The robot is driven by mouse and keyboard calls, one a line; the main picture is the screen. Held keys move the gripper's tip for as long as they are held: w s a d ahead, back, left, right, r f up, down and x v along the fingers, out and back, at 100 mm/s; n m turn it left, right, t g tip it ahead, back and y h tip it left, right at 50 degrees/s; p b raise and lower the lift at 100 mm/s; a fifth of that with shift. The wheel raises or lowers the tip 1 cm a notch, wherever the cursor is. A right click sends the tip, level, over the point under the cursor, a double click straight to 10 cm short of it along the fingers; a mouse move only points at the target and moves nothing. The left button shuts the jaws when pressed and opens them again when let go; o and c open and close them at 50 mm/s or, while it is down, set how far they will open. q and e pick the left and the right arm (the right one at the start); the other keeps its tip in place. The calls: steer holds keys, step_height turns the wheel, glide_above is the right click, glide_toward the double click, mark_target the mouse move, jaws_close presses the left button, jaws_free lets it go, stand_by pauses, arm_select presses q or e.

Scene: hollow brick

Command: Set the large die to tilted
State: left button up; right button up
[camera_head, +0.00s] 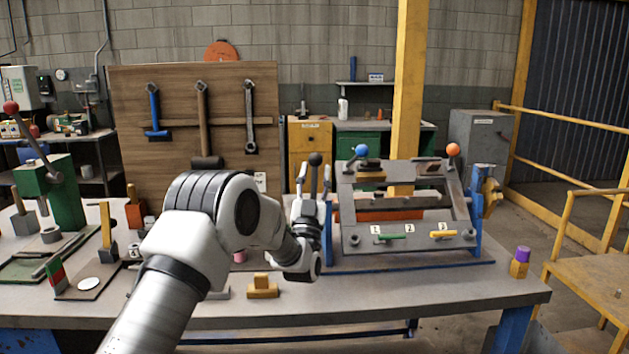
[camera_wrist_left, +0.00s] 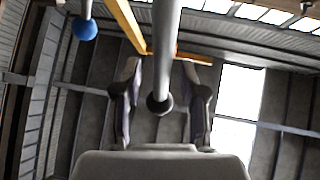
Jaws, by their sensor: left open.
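A grey metal frame (camera_head: 350,222) with slots marked 1, 2 and 3 stands sloping on the bench; I cannot tell which part is the large die. Levers with a black knob (camera_head: 315,159), a blue knob (camera_head: 362,151) and an orange knob (camera_head: 453,150) stand at it. My left gripper (camera_head: 314,174) is open at the frame's left side, its fingers on either side of the black-knobbed lever. In the left wrist view the black knob (camera_wrist_left: 158,104) hangs between the fingers, apart from both; the blue knob (camera_wrist_left: 85,29) is to the left. My right gripper is not in view.
A green handle (camera_head: 392,237) and a yellow handle (camera_head: 443,234) sit on the frame's front. A wooden block (camera_head: 262,288) lies on the bench in front. A purple-topped block (camera_head: 521,262) stands at the right end. A green press (camera_head: 62,192) is at left.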

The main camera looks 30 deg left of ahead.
arm_select(q)
steer(key=v, duration=1.2)
steer(key=shift+w, duration=0.1)
